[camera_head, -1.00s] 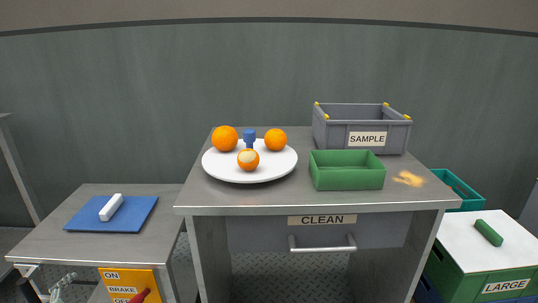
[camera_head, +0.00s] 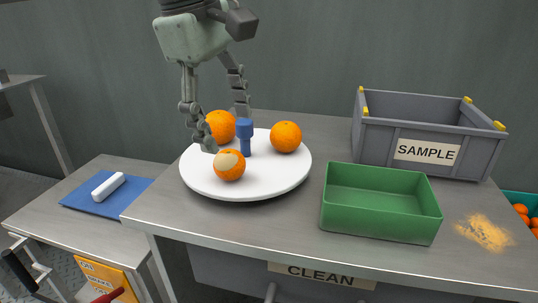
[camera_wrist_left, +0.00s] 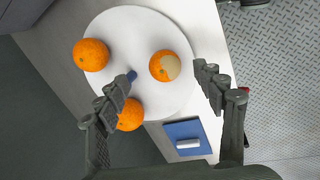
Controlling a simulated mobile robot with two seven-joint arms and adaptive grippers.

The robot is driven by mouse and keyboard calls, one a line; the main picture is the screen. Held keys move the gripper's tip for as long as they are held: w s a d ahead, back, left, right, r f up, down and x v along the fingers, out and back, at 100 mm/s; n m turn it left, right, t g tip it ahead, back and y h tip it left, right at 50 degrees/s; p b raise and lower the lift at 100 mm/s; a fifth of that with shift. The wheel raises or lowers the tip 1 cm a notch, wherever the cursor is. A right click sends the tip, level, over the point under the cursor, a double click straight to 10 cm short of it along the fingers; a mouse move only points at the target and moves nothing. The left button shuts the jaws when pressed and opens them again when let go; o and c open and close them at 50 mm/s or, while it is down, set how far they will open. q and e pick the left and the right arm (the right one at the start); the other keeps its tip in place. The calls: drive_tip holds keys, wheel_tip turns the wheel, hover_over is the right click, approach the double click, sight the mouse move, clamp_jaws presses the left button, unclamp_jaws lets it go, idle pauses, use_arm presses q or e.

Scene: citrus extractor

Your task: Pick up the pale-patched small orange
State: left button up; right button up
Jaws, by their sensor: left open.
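The pale-patched small orange (camera_head: 229,165) sits at the front of a white plate (camera_head: 262,186). Two plain oranges share the plate, one behind it at the left (camera_head: 220,126) and one at the right (camera_head: 286,136). A blue peg-like piece (camera_head: 245,135) stands among them. My left gripper (camera_head: 226,130) is open and empty above the left part of the plate, fingers pointing down. In the left wrist view the patched orange (camera_wrist_left: 164,66) shows between the open fingers, beyond their tips, nearer the right finger. My right gripper is not in view.
A green tray (camera_head: 378,230) stands right of the plate, with the grey SAMPLE crate (camera_head: 430,148) behind it. An orange smear (camera_head: 485,232) marks the table at right. A blue mat (camera_head: 88,200) with a white block (camera_head: 108,187) lies on the lower left table.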

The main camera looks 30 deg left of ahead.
sight(225, 152)
use_arm(q)
drive_tip(key=shift+a+y, duration=0.2)
drive_tip(key=shift+y, duration=0.2)
drive_tip(key=shift+f, duration=0.3)
drive_tip(key=x, duration=0.4)
drive_tip(key=a+x, duration=0.1)
drive_tip(key=x, duration=0.1)
drive_tip(key=shift+s+f, duration=0.15)
drive_tip(key=shift+f, duration=0.3)
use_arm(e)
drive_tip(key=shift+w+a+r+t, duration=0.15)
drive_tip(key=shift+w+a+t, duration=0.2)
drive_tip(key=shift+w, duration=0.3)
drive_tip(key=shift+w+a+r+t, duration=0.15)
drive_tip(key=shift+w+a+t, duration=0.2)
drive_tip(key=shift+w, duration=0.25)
use_arm(q)
drive_tip(key=shift+c, duration=0.6)
drive_tip(key=c, duration=1.2)
drive_tip(key=shift+o, duration=0.2)
drive_tip(key=shift+r, duration=0.15)
